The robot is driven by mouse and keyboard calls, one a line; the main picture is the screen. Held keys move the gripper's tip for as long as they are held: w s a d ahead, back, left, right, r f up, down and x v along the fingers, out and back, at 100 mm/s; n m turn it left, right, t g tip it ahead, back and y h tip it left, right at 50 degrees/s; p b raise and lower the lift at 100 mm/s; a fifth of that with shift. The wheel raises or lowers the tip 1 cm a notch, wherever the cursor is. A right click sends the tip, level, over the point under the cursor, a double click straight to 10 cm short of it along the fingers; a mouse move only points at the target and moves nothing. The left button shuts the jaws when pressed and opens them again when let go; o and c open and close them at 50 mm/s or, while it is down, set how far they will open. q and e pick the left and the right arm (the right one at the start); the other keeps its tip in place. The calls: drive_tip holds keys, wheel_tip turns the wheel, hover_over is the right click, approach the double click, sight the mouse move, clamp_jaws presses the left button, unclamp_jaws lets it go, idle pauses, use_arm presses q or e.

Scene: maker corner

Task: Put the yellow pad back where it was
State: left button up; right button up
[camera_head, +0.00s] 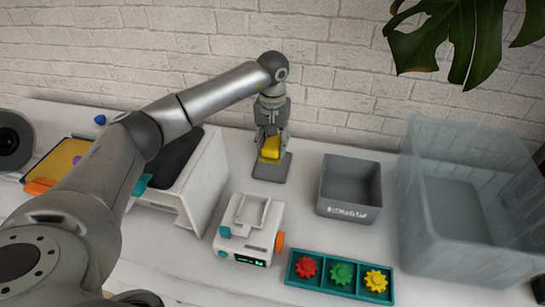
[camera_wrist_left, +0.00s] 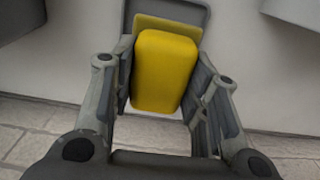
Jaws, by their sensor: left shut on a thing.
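The yellow pad (camera_head: 271,148) is a rounded block between the fingers of my left gripper (camera_head: 269,144), at the back of the table near the wall. The gripper is shut on it. In the left wrist view the pad (camera_wrist_left: 163,72) fills the gap between the fingers (camera_wrist_left: 165,78). A flat grey plate (camera_head: 270,173) lies below the pad. In the left wrist view the plate (camera_wrist_left: 190,12) bears a dull yellow area, partly hidden behind the pad. I cannot tell whether the pad touches it. My right gripper is not in view.
A grey open bin (camera_head: 350,205) and a large clear tub (camera_head: 425,205) stand to the right. In front are a white device (camera_head: 240,240) with a green display and a teal tray (camera_head: 325,291) of coloured gears. A white machine (camera_head: 205,180) stands left, partly behind my arm.

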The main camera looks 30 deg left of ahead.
sight(273, 142)
use_arm(q)
drive_tip(key=shift+f, duration=0.7)
wheel_tip(273, 142, down, 3)
drive_tip(key=shift+f+p, duration=0.1)
drive_tip(key=shift+p, duration=0.2)
drive_tip(key=shift+f, duration=0.25)
drive_tip(key=o, duration=0.9)
drive_tip(key=shift+r, duration=0.2)
wheel_tip(273, 142, up, 12)
drive_tip(key=shift+r+b, duration=0.1)
drive_tip(key=shift+b, duration=0.85)
